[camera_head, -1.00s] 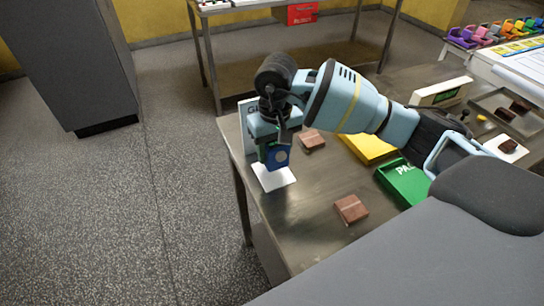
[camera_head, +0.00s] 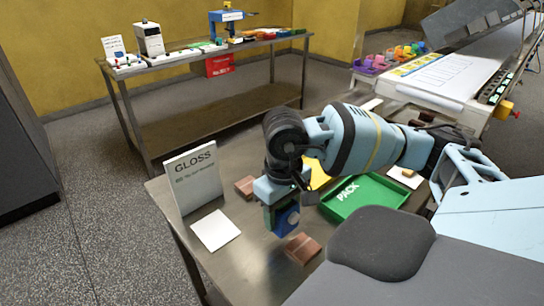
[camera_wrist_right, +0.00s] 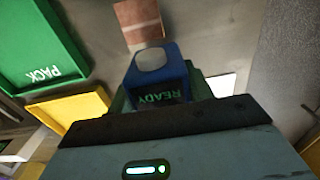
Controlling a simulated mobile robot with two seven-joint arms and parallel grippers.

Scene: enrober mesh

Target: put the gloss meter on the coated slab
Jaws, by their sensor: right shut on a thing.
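The gloss meter is a small blue block (camera_head: 287,219) with a pale round spot. It also shows in the right wrist view (camera_wrist_right: 158,72), with "READY" on it. My right gripper (camera_head: 277,204) is shut on it and holds it over the steel table. A brown slab (camera_head: 302,249) lies just in front of it and shows at the top of the right wrist view (camera_wrist_right: 138,20). A second brown slab (camera_head: 244,187) lies behind the gripper. I cannot tell from their surfaces which is coated. My left gripper is not in view.
A white square tile (camera_head: 215,230) lies left of the gripper, before an upright "GLOSS" sign (camera_head: 193,178). A green "PACK" tray (camera_head: 365,197) and a yellow tray (camera_head: 317,175) are to the right and behind. The bare table (camera_head: 240,265) is free at front left.

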